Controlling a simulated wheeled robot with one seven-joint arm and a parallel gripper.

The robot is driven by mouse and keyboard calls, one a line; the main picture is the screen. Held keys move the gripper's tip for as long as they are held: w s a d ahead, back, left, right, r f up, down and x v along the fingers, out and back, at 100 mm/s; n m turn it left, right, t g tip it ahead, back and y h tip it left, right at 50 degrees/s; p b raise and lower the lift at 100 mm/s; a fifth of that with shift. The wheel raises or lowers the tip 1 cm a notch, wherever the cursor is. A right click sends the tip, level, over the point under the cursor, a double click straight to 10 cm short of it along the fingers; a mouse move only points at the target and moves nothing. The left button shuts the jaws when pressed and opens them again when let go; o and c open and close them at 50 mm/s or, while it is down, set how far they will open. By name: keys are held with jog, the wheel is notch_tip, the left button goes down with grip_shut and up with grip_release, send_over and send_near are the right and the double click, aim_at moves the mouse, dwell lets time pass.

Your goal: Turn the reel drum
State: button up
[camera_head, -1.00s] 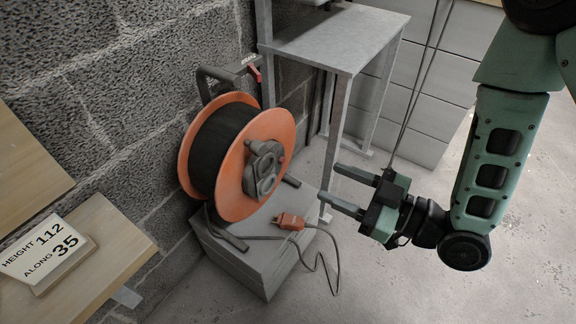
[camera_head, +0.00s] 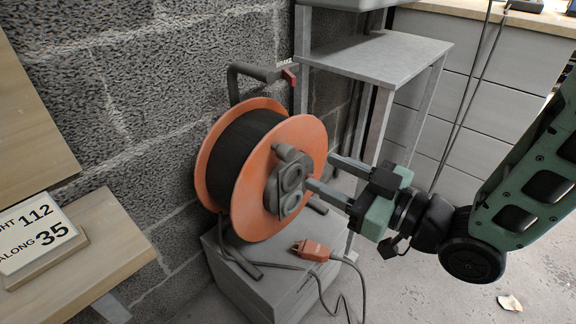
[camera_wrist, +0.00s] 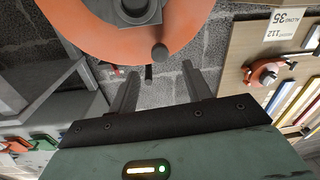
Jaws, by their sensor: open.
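The reel drum (camera_head: 306,139) has orange side discs and black cable wound between them. It stands on a grey block against the wall. A dark grey hub with sockets (camera_head: 287,186) sits on its near face, with a stub handle (camera_head: 287,152) at its upper edge. My gripper (camera_head: 319,174) is open, its fingers level with the hub's right side. In the head view I cannot tell if a finger touches the drum. In the wrist view the orange disc (camera_wrist: 185,22) and a dark knob (camera_wrist: 160,53) lie ahead of the open fingers (camera_wrist: 158,82), with nothing between them.
A grey frame handle with a red brake lever (camera_head: 290,76) rises behind the drum. An orange plug (camera_head: 312,250) and its cord lie on the grey block (camera_head: 262,297). A grey metal stand (camera_head: 385,57) is behind right. A wooden shelf (camera_head: 105,245) with a number sign is at left.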

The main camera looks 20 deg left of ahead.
aim_at(293, 156)
jog(key=b+x, duration=0.2)
jog(key=x, duration=0.7)
jog(key=shift+w+r, duration=0.1)
grip_shut()
